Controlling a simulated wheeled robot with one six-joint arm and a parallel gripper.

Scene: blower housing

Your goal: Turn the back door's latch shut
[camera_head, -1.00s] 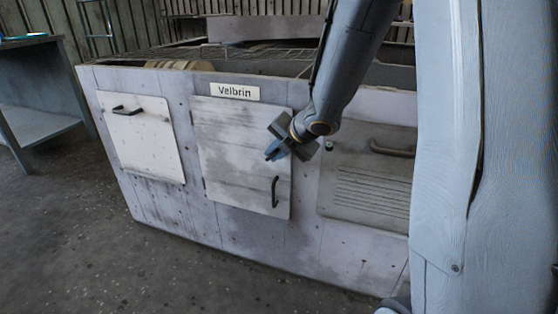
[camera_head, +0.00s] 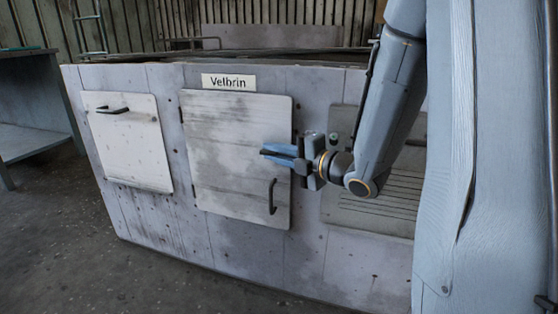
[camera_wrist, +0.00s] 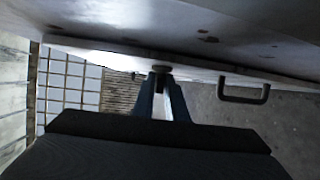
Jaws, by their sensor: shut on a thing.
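The grey middle door (camera_head: 235,130) under the "Velbrin" sign sits flush in the housing's front, as far as the head view shows. Its dark upright handle (camera_head: 272,196) is at the lower right; the wrist view shows a dark handle (camera_wrist: 243,99) to the right. My gripper (camera_head: 272,155) reaches in from the right, its blue fingers at the door's upper right part. In the wrist view my gripper (camera_wrist: 161,84) is shut on a small dark round knob (camera_wrist: 161,69), which seems to be the latch. The fingers hide the latch in the head view.
A paler door (camera_head: 128,140) with its own handle is on the left. A slatted panel (camera_head: 375,205) is on the right, partly behind my arm. A workbench (camera_head: 40,135) stands at far left. The floor (camera_head: 70,250) in front is clear.

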